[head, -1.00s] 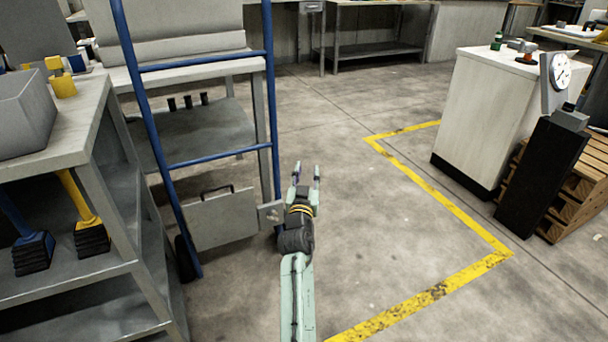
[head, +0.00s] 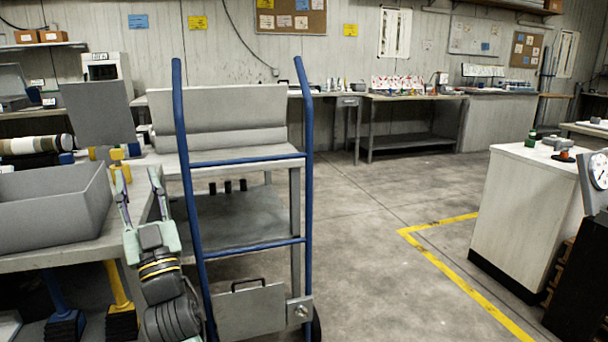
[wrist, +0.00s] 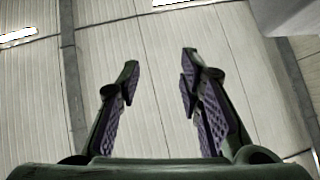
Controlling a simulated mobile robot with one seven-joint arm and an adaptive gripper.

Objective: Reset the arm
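My gripper (head: 139,197) is at the lower left in the head view, pointing up. It is beside the front right edge of the left workbench and left of the blue hand truck. In the wrist view my gripper (wrist: 160,85) has its two fingers spread wide with nothing between them. Behind the fingers the wrist view shows a panelled surface with bright light strips, apparently the ceiling. Most of my arm below the wrist is out of view.
A blue hand truck (head: 308,190) stands just right of my gripper. A grey bin (head: 60,212) sits on the left workbench (head: 75,262). A white cabinet (head: 525,215) stands at right. Yellow tape (head: 450,265) marks the floor, which is clear in the middle.

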